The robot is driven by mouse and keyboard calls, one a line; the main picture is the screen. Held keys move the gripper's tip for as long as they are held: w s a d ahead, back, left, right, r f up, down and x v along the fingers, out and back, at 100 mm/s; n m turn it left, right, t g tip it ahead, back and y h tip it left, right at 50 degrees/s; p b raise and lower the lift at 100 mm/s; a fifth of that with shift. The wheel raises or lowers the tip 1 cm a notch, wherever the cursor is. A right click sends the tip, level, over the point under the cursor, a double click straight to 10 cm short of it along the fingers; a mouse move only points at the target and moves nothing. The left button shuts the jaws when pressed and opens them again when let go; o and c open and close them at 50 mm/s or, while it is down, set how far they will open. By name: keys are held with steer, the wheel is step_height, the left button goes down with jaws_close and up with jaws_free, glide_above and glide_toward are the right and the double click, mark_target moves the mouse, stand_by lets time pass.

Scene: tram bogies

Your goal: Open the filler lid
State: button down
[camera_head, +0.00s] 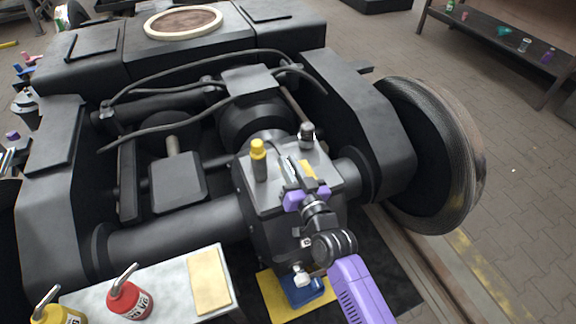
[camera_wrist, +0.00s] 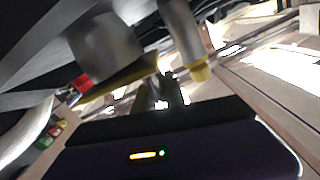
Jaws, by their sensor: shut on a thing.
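A dark gearbox housing (camera_head: 265,195) sits on the axle in the middle of the bogie. My gripper (camera_head: 290,170), with purple parts behind its fingers, reaches over its top from the front right. The fingers are shut on a small part at the housing top, which I take to be the filler lid; the fingers mostly hide it, and its angle is unclear. In the wrist view the gripper fingers (camera_wrist: 165,92) are dark and blurred. A yellow-capped post (camera_head: 258,160) stands left of the fingers, and a dark-capped post (camera_head: 307,136) stands behind them. A yellow cap (camera_wrist: 200,72) also shows in the wrist view.
A pale bench (camera_head: 165,310) at front left holds a red oil can (camera_head: 130,300), a yellow can (camera_head: 60,315) and a tan pad (camera_head: 209,282). A blue item (camera_head: 303,292) lies on a yellow mat below the housing. Hoses (camera_head: 190,118) cross behind. A large wheel (camera_head: 435,155) stands right.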

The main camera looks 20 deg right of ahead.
mark_target(306, 169)
steer(key=shift+d+r+m, duration=0.2)
steer(key=shift+r+m, duration=0.4)
steer(key=shift+m, duration=0.5)
steer(key=d+m, duration=0.1)
steer(key=d+r+m, duration=0.1)
steer(key=m, duration=0.1)
steer(key=shift+d+r+m+b, duration=0.1)
steer(key=shift+r+m+b, duration=0.2)
steer(key=shift+b, duration=0.1)
steer(key=d+m, duration=0.2)
steer(key=m, duration=0.1)
steer(key=shift+d+r, duration=0.2)
steer(key=shift+r, duration=0.2)
steer(key=shift+d+r+m+b, duration=0.1)
steer(key=shift+d+m+b, duration=0.25)
steer(key=shift+d+m, duration=1.05)
steer(key=shift+a+m, duration=0.15)
steer(key=shift+m, duration=0.15)
steer(key=c, duration=1.5)
jaws_free()
steer(key=shift+o, duration=0.2)
